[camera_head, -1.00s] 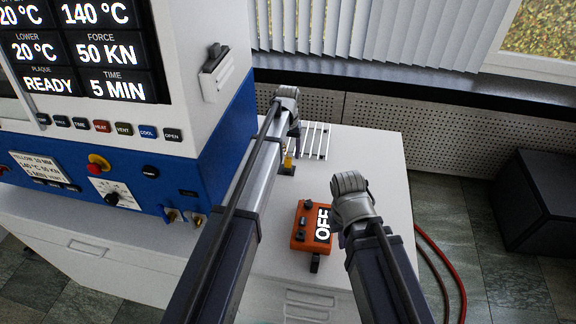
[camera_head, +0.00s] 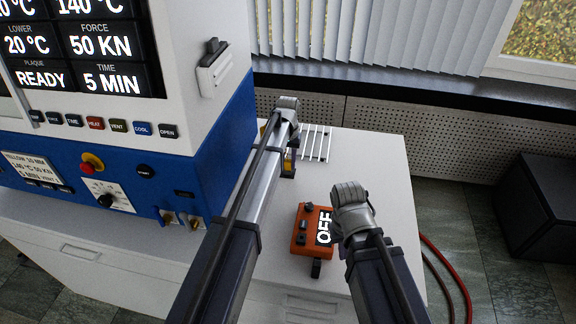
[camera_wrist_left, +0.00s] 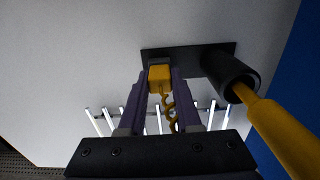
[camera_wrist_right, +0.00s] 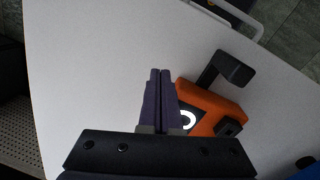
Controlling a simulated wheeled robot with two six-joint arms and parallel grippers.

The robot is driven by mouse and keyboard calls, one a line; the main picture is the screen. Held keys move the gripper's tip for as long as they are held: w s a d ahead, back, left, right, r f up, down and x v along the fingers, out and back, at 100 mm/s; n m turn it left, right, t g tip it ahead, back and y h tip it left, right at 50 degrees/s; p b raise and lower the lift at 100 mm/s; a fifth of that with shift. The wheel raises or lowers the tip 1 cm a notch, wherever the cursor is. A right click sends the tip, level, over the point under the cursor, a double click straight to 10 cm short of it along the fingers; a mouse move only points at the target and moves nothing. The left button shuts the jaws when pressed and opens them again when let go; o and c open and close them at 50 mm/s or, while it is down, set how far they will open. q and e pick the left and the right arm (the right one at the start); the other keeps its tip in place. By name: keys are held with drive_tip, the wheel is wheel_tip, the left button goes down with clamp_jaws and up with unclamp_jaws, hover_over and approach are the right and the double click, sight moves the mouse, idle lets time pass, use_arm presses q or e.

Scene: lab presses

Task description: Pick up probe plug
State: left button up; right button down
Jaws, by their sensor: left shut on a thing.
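The probe plug (camera_wrist_left: 160,78) is a small yellow block with a coiled yellow cable below it in the left wrist view. My left gripper (camera_head: 292,143) is shut on it, with one dark finger on each side. The plug is at a black stand (camera_wrist_left: 190,55); I cannot tell whether it is touching the stand. A yellow probe handle (camera_wrist_left: 275,130) sits in the stand's black tube beside the plug. In the head view my left arm hides most of this. My right gripper (camera_wrist_right: 160,75) is shut and empty, above the table beside the orange control box.
The orange box (camera_head: 300,240) reads OFF and stands near the table's front. A white wire rack (camera_head: 318,142) lies behind the left gripper. The blue and white press (camera_head: 215,150) stands close on the left. The white table (camera_head: 375,165) is clear at the back right.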

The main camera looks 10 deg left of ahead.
use_arm(q)
clamp_jaws()
drive_tip(key=shift+r, duration=0.1)
